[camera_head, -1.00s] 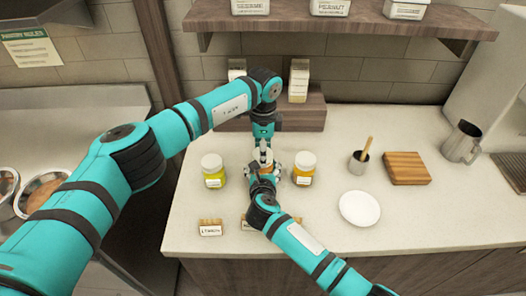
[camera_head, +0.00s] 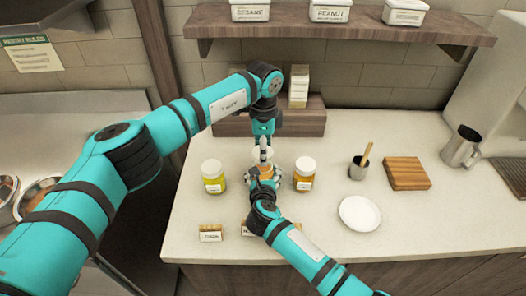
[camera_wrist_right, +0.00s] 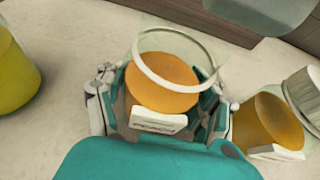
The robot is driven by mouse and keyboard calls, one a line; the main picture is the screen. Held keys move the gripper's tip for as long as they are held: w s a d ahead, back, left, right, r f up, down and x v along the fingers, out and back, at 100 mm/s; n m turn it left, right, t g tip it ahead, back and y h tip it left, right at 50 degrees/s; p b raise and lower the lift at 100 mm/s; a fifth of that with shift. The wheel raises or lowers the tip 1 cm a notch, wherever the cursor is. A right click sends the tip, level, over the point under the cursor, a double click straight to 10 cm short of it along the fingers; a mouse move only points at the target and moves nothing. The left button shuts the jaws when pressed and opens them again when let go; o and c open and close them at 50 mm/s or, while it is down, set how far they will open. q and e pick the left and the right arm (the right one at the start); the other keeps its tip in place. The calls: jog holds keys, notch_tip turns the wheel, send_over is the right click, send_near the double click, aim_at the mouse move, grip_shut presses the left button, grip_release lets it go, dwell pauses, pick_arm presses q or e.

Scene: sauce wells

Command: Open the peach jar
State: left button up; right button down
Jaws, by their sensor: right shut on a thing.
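The peach jar (camera_head: 264,170) stands on the counter between two other jars. In the right wrist view the peach jar (camera_wrist_right: 162,82) shows orange contents, a white label and a clear upper part with a pale rim; no lid is seen on it there. My right gripper (camera_head: 264,182) is shut around its body, and its fingers flank the jar in the wrist view (camera_wrist_right: 165,105). My left gripper (camera_head: 263,142) points down just above the jar. A small pale thing shows at its tips, perhaps the lid; its grip is unclear.
A yellow jar (camera_head: 213,177) stands left and an orange jar (camera_head: 304,174) right, both close and white-lidded. A white plate (camera_head: 360,213), a cup with a wooden stick (camera_head: 359,168) and a wooden board (camera_head: 407,171) are farther right. Small label blocks (camera_head: 210,233) line the front.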

pick_arm(q)
jog(key=shift+r, duration=1.55)
pick_arm(e)
jog(key=shift+r, duration=0.1)
jog(key=shift+c, duration=0.3)
grip_release()
